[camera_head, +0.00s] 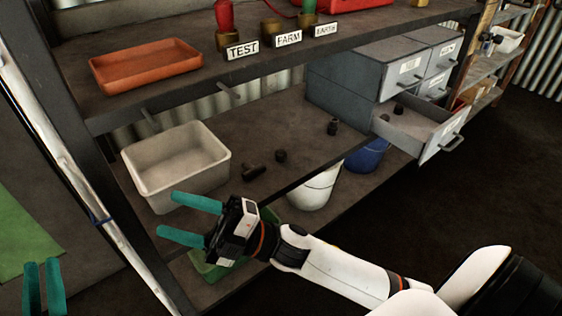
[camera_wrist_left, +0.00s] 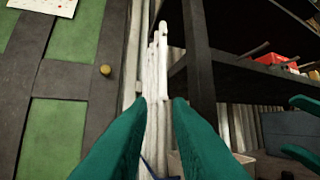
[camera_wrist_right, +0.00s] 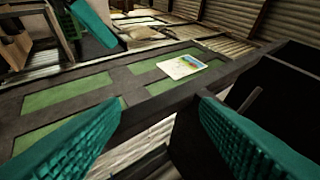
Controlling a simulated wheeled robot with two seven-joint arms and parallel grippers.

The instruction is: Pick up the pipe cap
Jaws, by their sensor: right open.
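Three small dark fittings lie on the middle shelf in the head view. The short round one (camera_head: 281,155) looks most like the pipe cap. A longer, tee-like one (camera_head: 254,172) lies to its left, and an upright one (camera_head: 332,127) stands near the drawers. My right gripper (camera_head: 168,215) is open and empty, in front of the shelf's left end, pointing left, apart from the fittings. My left gripper (camera_head: 44,268) is at the bottom left; its fingers are apart with nothing between them, also in the left wrist view (camera_wrist_left: 161,102). Neither wrist view shows the fittings.
A cream bin (camera_head: 176,180) stands left of the fittings. A grey drawer (camera_head: 425,132) is pulled out at the right. The top shelf holds an orange tray (camera_head: 146,66) and labelled blocks. Buckets, one white (camera_head: 315,187), stand below. A door (camera_wrist_left: 65,90) is at the left.

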